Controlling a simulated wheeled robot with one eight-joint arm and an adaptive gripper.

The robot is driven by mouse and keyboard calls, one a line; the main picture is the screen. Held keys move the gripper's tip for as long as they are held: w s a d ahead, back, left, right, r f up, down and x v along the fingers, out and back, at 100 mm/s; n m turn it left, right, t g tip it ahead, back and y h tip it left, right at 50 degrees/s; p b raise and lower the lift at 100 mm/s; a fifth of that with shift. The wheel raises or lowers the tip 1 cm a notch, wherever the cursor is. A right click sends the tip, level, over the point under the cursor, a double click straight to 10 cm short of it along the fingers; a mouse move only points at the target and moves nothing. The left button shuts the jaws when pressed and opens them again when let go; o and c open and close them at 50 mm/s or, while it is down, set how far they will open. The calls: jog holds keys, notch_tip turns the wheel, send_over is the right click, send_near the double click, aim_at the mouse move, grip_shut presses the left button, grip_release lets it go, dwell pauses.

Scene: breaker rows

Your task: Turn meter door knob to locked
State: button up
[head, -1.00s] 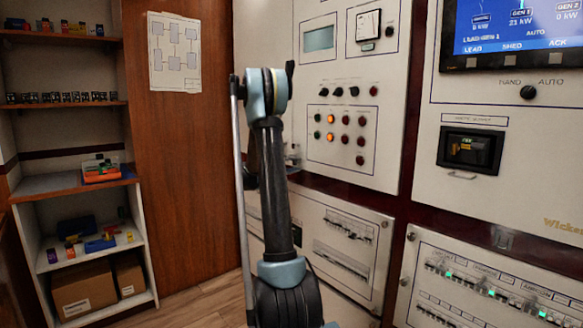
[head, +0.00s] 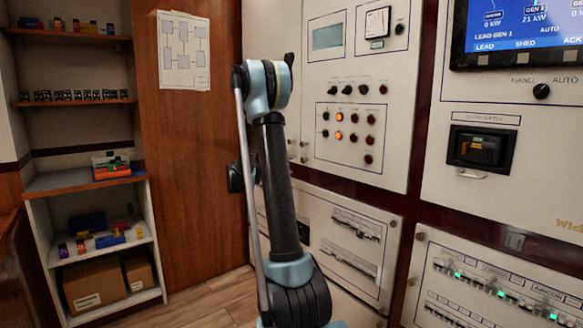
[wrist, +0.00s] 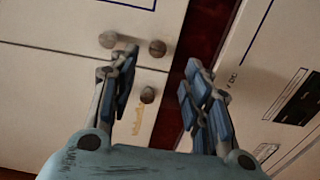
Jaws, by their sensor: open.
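In the wrist view, several round grey-brown knobs sit on pale cabinet panels: an upper left knob (wrist: 107,39), an upper right knob (wrist: 157,48) and a lower knob (wrist: 148,94). I cannot tell which is the meter door knob or how it is turned. My gripper (wrist: 160,72) is open and empty, its blue-padded fingers spread. The left finger overlaps the area beside the knobs; the right finger is over the dark red strip. Contact is not clear. In the head view, small knobs (head: 304,159) show just right of my arm, which hides the gripper.
A breaker panel (head: 345,212) and another breaker panel (head: 450,240) lie low on the wall. A control panel with lamps (head: 345,133) is above. Shelves with boxes (head: 95,285) stand at left. Wood floor (head: 205,302) is clear between shelves and cabinets.

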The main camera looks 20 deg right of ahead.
jog(key=shift+v, duration=1)
